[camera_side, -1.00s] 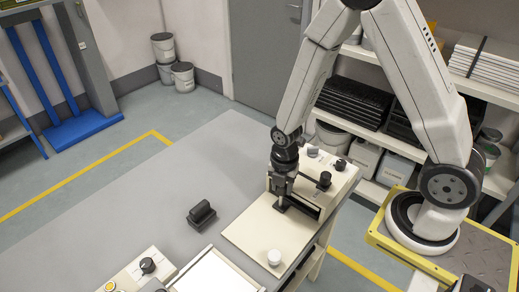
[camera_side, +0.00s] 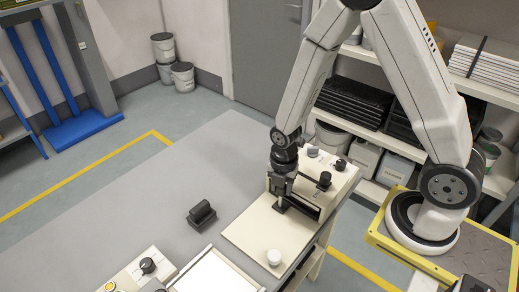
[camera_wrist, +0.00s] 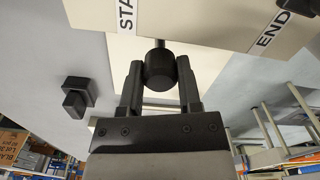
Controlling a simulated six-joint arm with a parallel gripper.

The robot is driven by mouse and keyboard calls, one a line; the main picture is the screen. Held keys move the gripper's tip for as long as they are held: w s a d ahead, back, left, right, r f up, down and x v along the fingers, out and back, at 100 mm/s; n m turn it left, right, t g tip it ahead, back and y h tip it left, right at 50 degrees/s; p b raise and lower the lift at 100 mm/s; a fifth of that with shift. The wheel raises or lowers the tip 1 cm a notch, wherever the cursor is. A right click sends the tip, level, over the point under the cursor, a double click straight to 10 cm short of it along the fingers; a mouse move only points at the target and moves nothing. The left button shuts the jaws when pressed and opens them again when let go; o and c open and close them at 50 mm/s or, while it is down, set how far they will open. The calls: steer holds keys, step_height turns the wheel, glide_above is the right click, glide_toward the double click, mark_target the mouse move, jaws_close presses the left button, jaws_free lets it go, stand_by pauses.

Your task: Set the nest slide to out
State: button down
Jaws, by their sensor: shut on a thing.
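My gripper (camera_wrist: 160,75) is shut on a round black knob (camera_wrist: 160,62), with one finger on each side of it. A thin stem runs from the knob towards a cream panel. That panel carries a label starting "STA" (camera_wrist: 125,14) and an "END" label (camera_wrist: 272,28); the first label is cut off. In the side view my gripper (camera_side: 282,199) is low over the cream machine plate (camera_side: 248,238), in front of the machine's raised back part (camera_side: 340,181). The knob is too small and hidden there to make out. I cannot tell which part is the nest slide.
A black block (camera_side: 201,214) sits on the grey table (camera_side: 150,205), left of the machine. A control box with a black dial (camera_side: 147,265) is at the front. The table's middle is clear.

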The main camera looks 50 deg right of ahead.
steer(key=a, duration=1.5)
steer(key=shift+a, duration=0.15)
steer(key=shift+c, duration=2.1)
jaws_free()
steer(key=shift+a, duration=0.15)
steer(key=shift+o, duration=0.7)
steer(key=shift+r, duration=0.15)
step_height(320, 180, up, 8)
steer(key=shift+f, duration=0.2)
steer(key=shift+d, duration=0.25)
